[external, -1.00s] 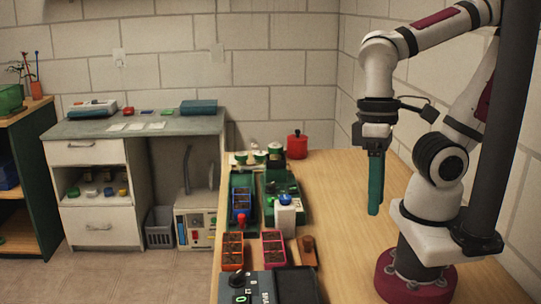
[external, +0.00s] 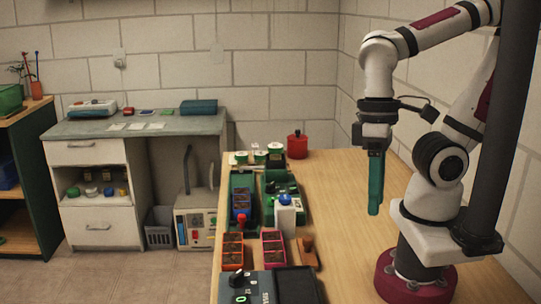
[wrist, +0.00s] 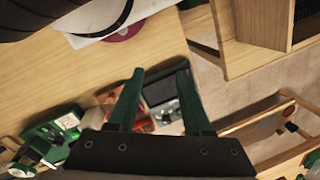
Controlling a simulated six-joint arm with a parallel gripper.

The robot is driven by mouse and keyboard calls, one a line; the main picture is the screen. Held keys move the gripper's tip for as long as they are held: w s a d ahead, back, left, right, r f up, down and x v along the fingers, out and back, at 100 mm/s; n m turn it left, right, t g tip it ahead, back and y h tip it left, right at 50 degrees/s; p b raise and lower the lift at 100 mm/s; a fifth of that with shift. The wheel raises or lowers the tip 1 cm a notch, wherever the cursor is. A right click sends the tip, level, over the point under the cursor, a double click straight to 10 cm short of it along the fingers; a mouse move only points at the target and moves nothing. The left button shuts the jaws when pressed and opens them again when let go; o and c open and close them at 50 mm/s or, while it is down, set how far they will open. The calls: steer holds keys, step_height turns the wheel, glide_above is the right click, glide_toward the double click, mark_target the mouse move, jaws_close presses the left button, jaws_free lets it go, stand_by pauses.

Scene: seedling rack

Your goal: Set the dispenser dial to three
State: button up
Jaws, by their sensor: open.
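The likely dispenser is a dark grey box (external: 262,287) at the front edge of the external view, partly cut off by the frame. A black dial knob (external: 237,279) sits on its top left, beside a small green readout (external: 241,298) that seems to show 0. The dial's pointer is too small to read. My gripper (external: 374,212) hangs pointing down over the right part of the table, well above and right of the box, apart from everything. In the wrist view my gripper (wrist: 157,72) has its two teal fingers spread with nothing held. The dark box (wrist: 158,88) shows beyond and between them.
Orange and pink seedling trays (external: 233,251) (external: 272,248) stand behind the box. A white bottle with a blue cap (external: 285,212), a wooden block (external: 307,252), green devices (external: 280,184) and a red pot (external: 297,146) stand farther back. The table's middle (external: 335,215) is clear.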

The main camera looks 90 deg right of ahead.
steer(key=shift+o, duration=1.6)
steer(key=w+d+r, duration=0.2)
steer(key=w+d, duration=0.2)
steer(key=w, duration=0.3)
steer(key=shift+d+r+m, duration=0.2)
steer(key=shift+r+m, duration=0.1)
steer(key=shift+r, duration=0.05)
steer(key=m+h, duration=0.2)
glide_above(270, 184)
step_height(270, 184, down, 4)
step_height(270, 184, down, 15)
steer(key=shift+s+d+r, duration=0.1)
steer(key=shift+f, duration=0.4)
